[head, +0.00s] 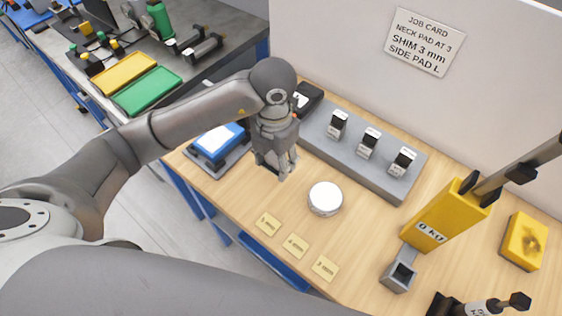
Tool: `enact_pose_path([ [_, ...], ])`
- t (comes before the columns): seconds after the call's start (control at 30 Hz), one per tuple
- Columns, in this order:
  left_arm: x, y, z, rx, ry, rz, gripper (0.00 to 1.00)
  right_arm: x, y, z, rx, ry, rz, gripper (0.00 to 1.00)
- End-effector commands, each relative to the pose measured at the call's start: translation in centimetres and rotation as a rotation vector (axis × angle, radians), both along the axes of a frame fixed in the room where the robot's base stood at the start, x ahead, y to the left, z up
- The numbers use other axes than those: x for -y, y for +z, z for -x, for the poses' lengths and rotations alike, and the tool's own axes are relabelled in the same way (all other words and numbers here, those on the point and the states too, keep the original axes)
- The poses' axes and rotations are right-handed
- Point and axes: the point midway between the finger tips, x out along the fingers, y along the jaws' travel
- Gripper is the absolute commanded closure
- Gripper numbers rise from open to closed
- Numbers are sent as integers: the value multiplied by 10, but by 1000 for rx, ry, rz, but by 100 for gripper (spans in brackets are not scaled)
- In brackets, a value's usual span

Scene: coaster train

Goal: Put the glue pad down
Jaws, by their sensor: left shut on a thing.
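My left gripper (281,172) points down over the wooden bench, left of a white round disc (325,198). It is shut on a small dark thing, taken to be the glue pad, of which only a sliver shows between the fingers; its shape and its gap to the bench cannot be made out.
A blue-and-white block (218,141) sits on a grey tray left of the gripper. A grey rack (362,165) holds three labelled blocks behind. Yellow cards (295,246) lie in front. A yellow gauge (445,215) and yellow sponge (525,242) are at right.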

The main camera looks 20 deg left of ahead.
Motion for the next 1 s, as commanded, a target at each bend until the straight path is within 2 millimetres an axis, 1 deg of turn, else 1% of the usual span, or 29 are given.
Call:
enact_pose_path([
  [0.03, -1, -7, -7, -4, 3, -3, 70, 1, 6, -2, 2, 1, 1, 60],
  [0.2, -1, -29, -25, -1, 1, 0, 70, 4, 11, -5, 8, 3, 5, 60],
  [0.47, -2, -44, -37, -1, 0, 0, 70, 7, 15, -6, 9, 3, 8, 60],
  [0.5, -2, -48, -36, -4, 1, -1, 70, 7, 21, -6, 9, 3, 9, 60],
  [0.6, -2, -62, -36, -4, 0, 0, 70, 8, 29, -6, 9, 3, 9, 60],
  [0.7, -2, -72, -36, -1, 0, 0, 70, 9, 32, -6, 10, 3, 9, 60],
  [1.0, -2, -76, -37, 2, -1, 0, 70, 9, 29, -6, 10, 3, 9, 60],
])
